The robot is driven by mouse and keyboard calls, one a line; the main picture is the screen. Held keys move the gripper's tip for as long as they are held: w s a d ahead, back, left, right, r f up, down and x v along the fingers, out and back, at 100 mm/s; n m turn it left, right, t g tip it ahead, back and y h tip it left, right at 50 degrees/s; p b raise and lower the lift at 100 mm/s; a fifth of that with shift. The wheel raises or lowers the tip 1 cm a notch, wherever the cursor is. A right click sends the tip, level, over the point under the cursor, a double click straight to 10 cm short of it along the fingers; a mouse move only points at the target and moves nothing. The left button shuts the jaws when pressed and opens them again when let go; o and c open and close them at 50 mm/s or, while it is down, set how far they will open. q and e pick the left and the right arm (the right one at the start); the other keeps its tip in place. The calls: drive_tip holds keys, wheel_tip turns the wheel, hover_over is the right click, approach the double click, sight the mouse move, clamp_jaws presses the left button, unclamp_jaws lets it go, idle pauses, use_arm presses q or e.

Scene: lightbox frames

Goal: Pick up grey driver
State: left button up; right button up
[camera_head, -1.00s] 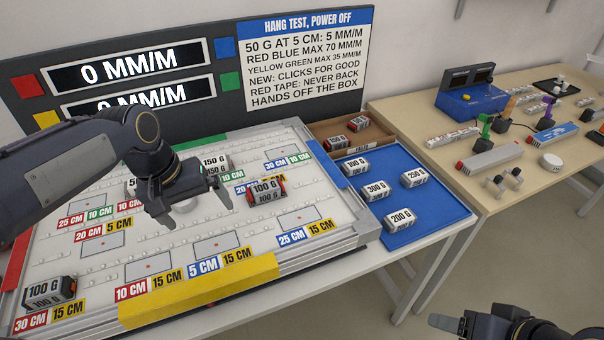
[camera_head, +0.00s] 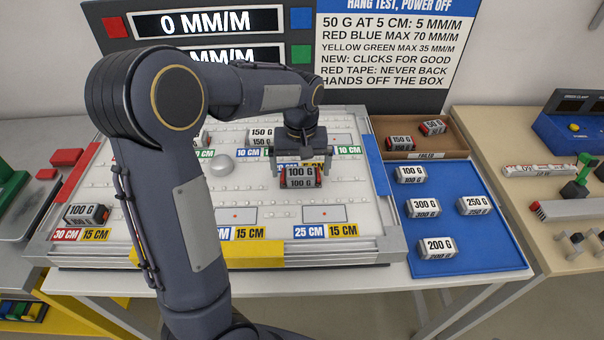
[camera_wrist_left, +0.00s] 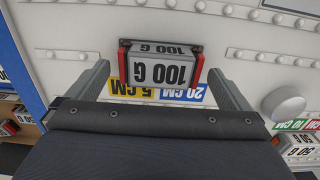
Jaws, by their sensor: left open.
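My left gripper (camera_head: 301,168) is open at the 100 G block (camera_head: 300,178) on the white board. In the left wrist view, this grey block with red ends (camera_wrist_left: 160,66) sits between the two spread fingers (camera_wrist_left: 158,72), with gaps at its sides. My right gripper is out of view.
A blue mat (camera_head: 448,258) with several weight blocks lies right of the board (camera_head: 110,190). A brown tray (camera_head: 460,150) stands behind it. A white dome (camera_head: 222,164) stands left of the gripper. My left arm hides part of the board.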

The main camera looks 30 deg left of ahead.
use_arm(q)
drive_tip(key=shift+f, duration=0.85)
drive_tip(key=shift+c, duration=0.4)
drive_tip(key=c, duration=0.9)
